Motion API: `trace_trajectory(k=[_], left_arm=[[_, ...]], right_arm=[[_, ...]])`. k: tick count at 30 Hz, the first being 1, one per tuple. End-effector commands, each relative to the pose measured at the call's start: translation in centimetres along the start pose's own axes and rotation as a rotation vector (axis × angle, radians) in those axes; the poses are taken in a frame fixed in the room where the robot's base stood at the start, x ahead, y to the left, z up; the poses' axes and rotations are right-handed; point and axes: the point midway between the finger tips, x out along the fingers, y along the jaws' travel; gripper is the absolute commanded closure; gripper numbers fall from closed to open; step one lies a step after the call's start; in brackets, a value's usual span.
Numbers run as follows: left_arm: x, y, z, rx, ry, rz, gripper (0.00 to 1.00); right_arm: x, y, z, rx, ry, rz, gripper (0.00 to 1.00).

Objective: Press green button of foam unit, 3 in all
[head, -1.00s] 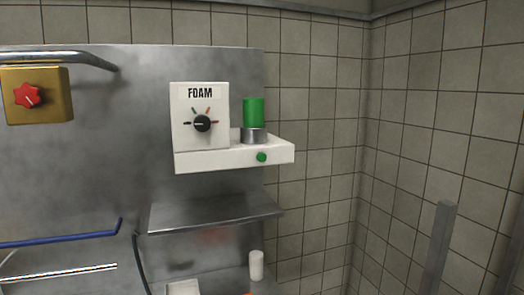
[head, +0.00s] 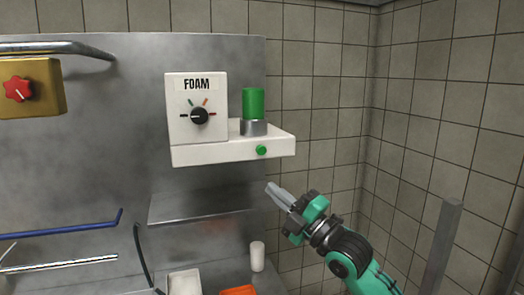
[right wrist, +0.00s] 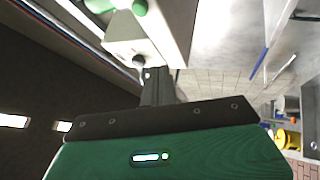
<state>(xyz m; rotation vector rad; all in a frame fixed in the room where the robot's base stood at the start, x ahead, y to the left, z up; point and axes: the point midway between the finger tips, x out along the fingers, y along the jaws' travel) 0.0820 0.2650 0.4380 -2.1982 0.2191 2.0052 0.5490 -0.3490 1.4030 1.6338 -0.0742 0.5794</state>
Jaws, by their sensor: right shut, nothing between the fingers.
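The white foam unit (head: 215,155) is mounted on the steel wall panel, with a FOAM label and a black dial. Its small round green button (head: 261,150) is on the front of the shelf, below a green cylinder (head: 253,103) in a grey metal cup (head: 253,128). My right gripper (head: 272,188) is shut and empty, below and slightly right of the button, apart from it in the picture. In the right wrist view its fingers (right wrist: 158,85) are together, and part of the white unit (right wrist: 155,35) shows beyond them. My left gripper is not in view.
A steel shelf (head: 200,207) is below the unit. A white cup (head: 257,257), a white container (head: 185,283) and an orange item (head: 238,291) are lower down. A yellow box with a red knob (head: 18,89) is at left. A grey post (head: 445,240) stands at right.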

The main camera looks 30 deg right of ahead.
Motion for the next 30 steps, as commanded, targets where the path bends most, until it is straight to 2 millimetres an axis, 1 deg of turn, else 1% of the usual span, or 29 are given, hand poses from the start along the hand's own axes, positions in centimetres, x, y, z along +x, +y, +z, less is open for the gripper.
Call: trace_trajectory(k=[1, 3, 6, 9, 22, 26, 30], left_arm=[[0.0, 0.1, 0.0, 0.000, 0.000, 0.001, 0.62], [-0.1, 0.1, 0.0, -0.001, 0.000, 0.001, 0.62], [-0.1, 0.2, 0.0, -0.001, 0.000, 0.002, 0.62], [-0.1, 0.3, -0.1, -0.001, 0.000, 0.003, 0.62], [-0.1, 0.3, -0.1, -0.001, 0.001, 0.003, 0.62], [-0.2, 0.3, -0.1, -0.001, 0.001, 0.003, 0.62], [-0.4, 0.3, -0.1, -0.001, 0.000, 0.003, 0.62]], right_arm=[[0.3, 1.8, 0.1, -0.039, 0.012, 0.042, 1.00], [0.5, 3.5, 0.0, -0.078, 0.023, 0.086, 1.00], [0.6, 5.2, 0.0, -0.115, 0.033, 0.127, 1.00], [0.6, 5.9, 0.0, -0.133, 0.037, 0.146, 1.00], [0.8, 5.9, 0.1, -0.134, 0.037, 0.149, 1.00], [1.6, 5.6, 0.7, -0.133, 0.037, 0.148, 1.00], [3.1, 5.0, 1.7, -0.133, 0.036, 0.148, 1.00]])
